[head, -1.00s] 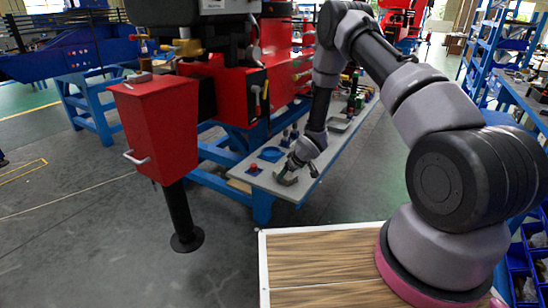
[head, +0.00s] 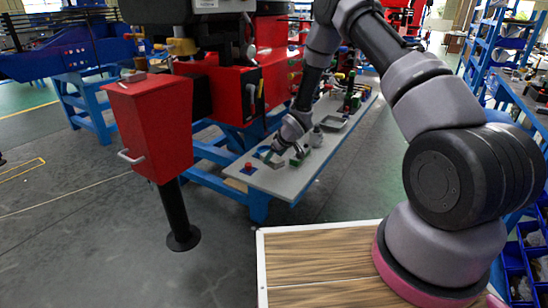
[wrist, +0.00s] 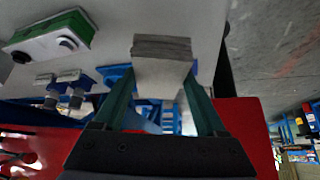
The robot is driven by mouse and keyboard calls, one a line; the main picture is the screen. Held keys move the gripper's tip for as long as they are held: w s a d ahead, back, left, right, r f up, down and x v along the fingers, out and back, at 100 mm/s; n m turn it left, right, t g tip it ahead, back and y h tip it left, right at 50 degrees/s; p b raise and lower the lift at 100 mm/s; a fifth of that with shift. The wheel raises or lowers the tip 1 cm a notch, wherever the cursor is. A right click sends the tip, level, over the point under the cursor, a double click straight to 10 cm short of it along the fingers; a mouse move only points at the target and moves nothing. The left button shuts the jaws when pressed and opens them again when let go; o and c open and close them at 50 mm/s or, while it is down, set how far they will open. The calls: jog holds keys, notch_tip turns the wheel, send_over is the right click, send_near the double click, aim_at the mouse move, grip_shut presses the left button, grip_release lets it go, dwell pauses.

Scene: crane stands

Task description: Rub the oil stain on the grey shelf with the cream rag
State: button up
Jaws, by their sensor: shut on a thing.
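My gripper (head: 284,162) is over the near left part of the long grey shelf (head: 262,182), close to its surface. In the wrist view the green fingers of my gripper (wrist: 163,85) are shut on the cream rag (wrist: 160,70), a folded block with layered edges. The grey shelf (wrist: 205,18) spreads behind the rag. I cannot tell whether the rag touches the shelf. I cannot make out the oil stain in either view; the gripper and rag hide part of the surface.
A red knob on a blue base (head: 248,167) sits left of my gripper. A green and white block (wrist: 50,36) lies on the shelf. A grey tray (head: 333,123) and several small items stand farther along. A red box on a black post (head: 155,130) stands left. A wooden top (head: 320,265) is in front.

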jog(key=shift+r, duration=0.85)
